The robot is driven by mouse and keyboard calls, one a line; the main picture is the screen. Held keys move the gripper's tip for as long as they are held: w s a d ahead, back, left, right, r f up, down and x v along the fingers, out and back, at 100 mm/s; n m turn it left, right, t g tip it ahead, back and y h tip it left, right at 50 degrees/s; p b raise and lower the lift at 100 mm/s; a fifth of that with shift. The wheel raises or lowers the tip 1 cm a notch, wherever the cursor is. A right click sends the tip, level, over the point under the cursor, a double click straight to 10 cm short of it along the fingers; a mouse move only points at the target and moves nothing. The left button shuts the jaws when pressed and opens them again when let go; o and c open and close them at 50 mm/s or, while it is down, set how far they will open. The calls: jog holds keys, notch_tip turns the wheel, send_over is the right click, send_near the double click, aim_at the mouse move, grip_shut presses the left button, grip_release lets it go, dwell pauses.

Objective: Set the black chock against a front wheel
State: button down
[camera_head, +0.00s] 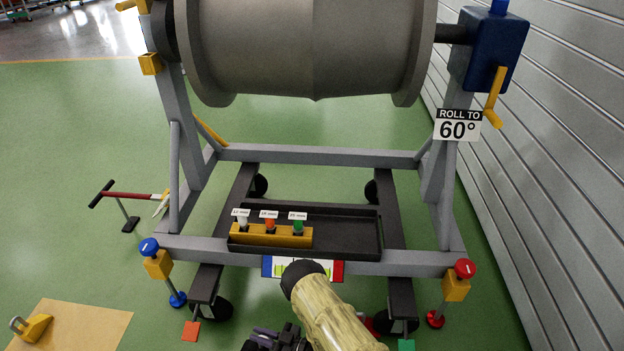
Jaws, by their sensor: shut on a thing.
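My gripper (280,338) is at the bottom edge of the picture, partly cut off and beside my arm. It is shut on a dark thing, which I take to be the black chock; its outline merges with the dark jaws. The left front wheel (219,308) of the grey stand is black and sits under the front left corner, left of my gripper. The right front wheel (391,323) is right of my gripper and partly hidden. No chock shows against the left front wheel; the floor around the right one is partly covered by my arm.
The grey stand (320,157) carries a large drum. A black tray (345,233) holds a yellow rack. Jacks with blue (150,246) and red (465,268) knobs flank the front. A slatted wall (570,130) bounds the right.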

jog(key=w+d+r+m+t+h+p, duration=0.3)
jog(key=d+r+p, duration=0.7)
jog(key=r+p, duration=0.5)
jog(key=w+d+r+m+t+h+p, duration=0.3)
jog(key=d+r+m+t+h+p, duration=0.2)
jog(key=r+p, duration=1)
jog(key=w+d+r+m+t+h+p, duration=0.3)
jog(key=d+r+m+h+p, duration=0.3)
jog(key=d+r+p, duration=0.9)
notch_tip(320, 180, up, 12)
jog(key=t+h, duration=0.1)
jog(key=h, duration=0.2)
jog(key=shift+f, duration=0.25)
jog(key=shift+w, duration=0.15)
jog(key=w+r, duration=0.4)
jog(key=r, duration=0.1)
jog(key=shift+w+r, duration=0.2)
jog(key=shift+r, duration=0.05)
jog(key=s+f, duration=0.4)
jog(key=f, duration=0.1)
jog(key=shift+s+f, duration=0.2)
jog(key=shift+f, duration=0.05)
jog(key=shift+s, duration=0.1)
